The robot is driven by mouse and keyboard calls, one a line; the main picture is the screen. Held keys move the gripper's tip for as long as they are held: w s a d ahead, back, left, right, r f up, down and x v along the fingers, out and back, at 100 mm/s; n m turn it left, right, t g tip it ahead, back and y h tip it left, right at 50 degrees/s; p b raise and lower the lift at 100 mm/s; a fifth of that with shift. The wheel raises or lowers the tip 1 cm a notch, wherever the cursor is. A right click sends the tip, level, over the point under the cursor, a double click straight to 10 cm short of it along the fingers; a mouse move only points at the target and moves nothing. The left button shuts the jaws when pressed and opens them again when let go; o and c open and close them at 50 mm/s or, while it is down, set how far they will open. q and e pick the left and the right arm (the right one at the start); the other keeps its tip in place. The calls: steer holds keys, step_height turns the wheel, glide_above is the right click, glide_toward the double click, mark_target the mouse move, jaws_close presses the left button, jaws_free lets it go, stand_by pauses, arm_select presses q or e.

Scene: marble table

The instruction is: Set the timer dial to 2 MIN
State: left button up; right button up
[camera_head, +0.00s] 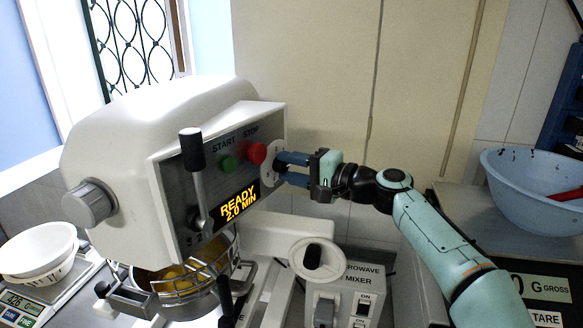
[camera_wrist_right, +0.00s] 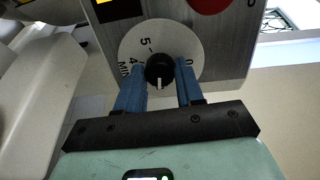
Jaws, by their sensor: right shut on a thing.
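The timer dial is a small black knob (camera_wrist_right: 160,70) on a round white plate (camera_wrist_right: 135,42) with numbers and "MIN". The plate also shows in the head view (camera_head: 268,172), on the right of the mixer's grey control panel. My right gripper (camera_head: 282,167) reaches in from the right, its blue fingers on either side of the knob and shut on it. A pale pointer on the knob faces the gripper side in the wrist view. The amber display (camera_head: 239,202) reads "READY 2.0 MIN". My left gripper is not in view.
Close to the dial are a red STOP button (camera_head: 257,153) and a green START button (camera_head: 228,163). A lever (camera_head: 196,175) sticks out on the panel's left. Below are a caged bowl (camera_head: 190,290) and a switch box (camera_head: 345,295). A blue bowl (camera_head: 530,190) stands at right.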

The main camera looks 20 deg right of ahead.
steer(key=o, duration=1)
steer(key=shift+o, duration=0.2)
steer(key=shift+s+d, duration=0.25)
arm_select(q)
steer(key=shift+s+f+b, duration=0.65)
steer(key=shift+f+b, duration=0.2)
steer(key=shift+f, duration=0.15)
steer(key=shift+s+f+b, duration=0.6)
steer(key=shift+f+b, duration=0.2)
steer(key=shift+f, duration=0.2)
arm_select(e)
steer(key=v, duration=1.2)
steer(key=shift+s+d, duration=0.2)
steer(key=shift+s, duration=0.15)
